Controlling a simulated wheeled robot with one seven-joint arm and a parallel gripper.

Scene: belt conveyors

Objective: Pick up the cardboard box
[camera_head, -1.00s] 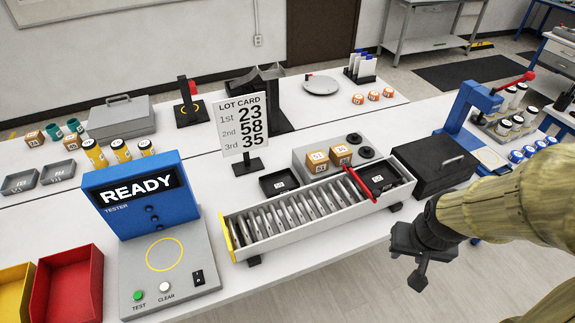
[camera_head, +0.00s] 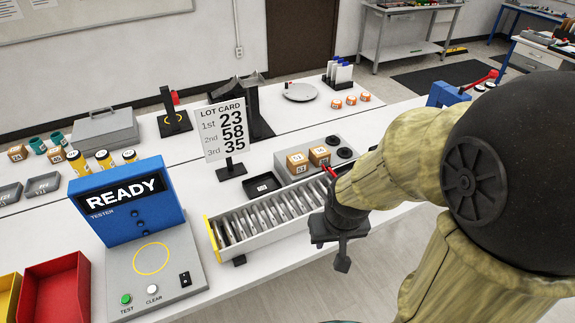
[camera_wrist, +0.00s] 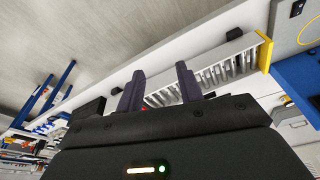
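I cannot tell which one the task names. My gripper (camera_head: 342,262) hangs at the table's front edge, right of the conveyor and apart from the boxes. In the wrist view its two fingers (camera_wrist: 160,68) are spread with nothing between them.
The roller conveyor (camera_head: 214,236) lies before the boxes, its right end hidden by my arm. A lot card (camera_head: 224,130) stands behind it. The blue tester (camera_head: 135,203) and red bin (camera_head: 55,290) are at left. A black tray (camera_head: 262,186) sits beside the grey block.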

